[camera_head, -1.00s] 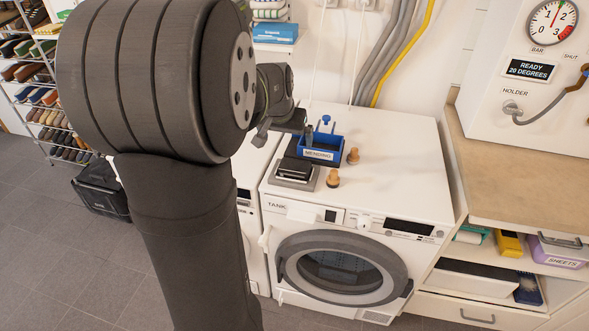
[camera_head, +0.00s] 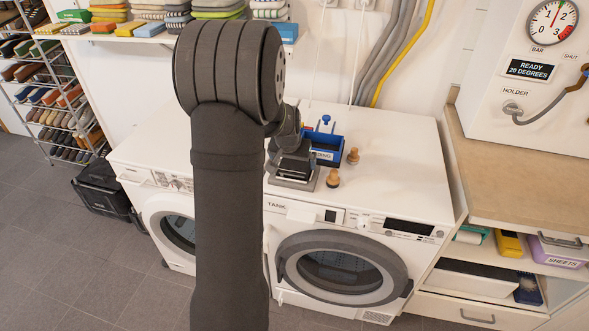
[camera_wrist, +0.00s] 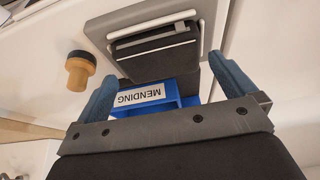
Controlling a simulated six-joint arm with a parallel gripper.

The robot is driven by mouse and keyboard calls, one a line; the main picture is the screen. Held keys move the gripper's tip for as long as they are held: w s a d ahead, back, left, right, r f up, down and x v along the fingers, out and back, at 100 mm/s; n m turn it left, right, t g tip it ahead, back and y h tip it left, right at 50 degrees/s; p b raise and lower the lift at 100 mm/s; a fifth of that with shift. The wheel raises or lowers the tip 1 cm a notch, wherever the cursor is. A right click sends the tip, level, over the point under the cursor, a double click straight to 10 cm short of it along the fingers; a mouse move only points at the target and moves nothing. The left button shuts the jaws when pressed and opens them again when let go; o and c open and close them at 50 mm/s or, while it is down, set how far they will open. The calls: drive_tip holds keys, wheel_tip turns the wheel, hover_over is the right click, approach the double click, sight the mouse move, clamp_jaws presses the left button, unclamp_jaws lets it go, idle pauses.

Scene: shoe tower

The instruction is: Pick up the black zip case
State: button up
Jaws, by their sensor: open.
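The black zip case (camera_head: 293,168) sits on a grey tray (camera_head: 308,186) on top of the right-hand washing machine. In the wrist view the case (camera_wrist: 155,62) is dark with pale lines across it, and part of it lies behind the blue MENDING box. My gripper (camera_wrist: 162,72) is open, with its two blue fingers spread apart and nothing seen held between them. The fingers appear to either side of the case in that view, but I cannot tell how far above it they are. In the head view my arm hides the fingers.
The blue MENDING box (camera_head: 327,153) stands just behind the case, with tools in it. Two wooden-handled things stand to the right, one at the front (camera_head: 333,178) and one farther back (camera_head: 353,156). The machine top (camera_head: 400,150) is clear further right.

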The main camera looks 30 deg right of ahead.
drive_tip(key=shift+x, duration=1.2)
drive_tip(key=c, duration=0.8)
drive_tip(key=shift+r, duration=0.6)
wheel_tip(320, 180, up, 3)
drive_tip(key=shift+f, duration=0.1)
drive_tip(key=s+d+r, duration=0.4)
drive_tip(key=s+r, duration=0.3)
drive_tip(key=s, duration=0.4)
drive_tip(key=w+a+f+n, duration=0.3)
drive_tip(key=w+a, duration=1.1)
drive_tip(key=a, duration=0.4)
drive_tip(key=w+a+f+n+y, duration=0.1)
drive_tip(key=w+a, duration=0.2)
drive_tip(key=a, duration=0.9)
drive_tip(key=w+a+f+n+t, duration=0.1)
drive_tip(key=w+a, duration=0.2)
drive_tip(key=a, duration=0.9)
drive_tip(key=shift+f+n+y, duration=0.2)
drive_tip(key=shift+n+y, duration=0.1)
drive_tip(key=shift+y, duration=0.1)
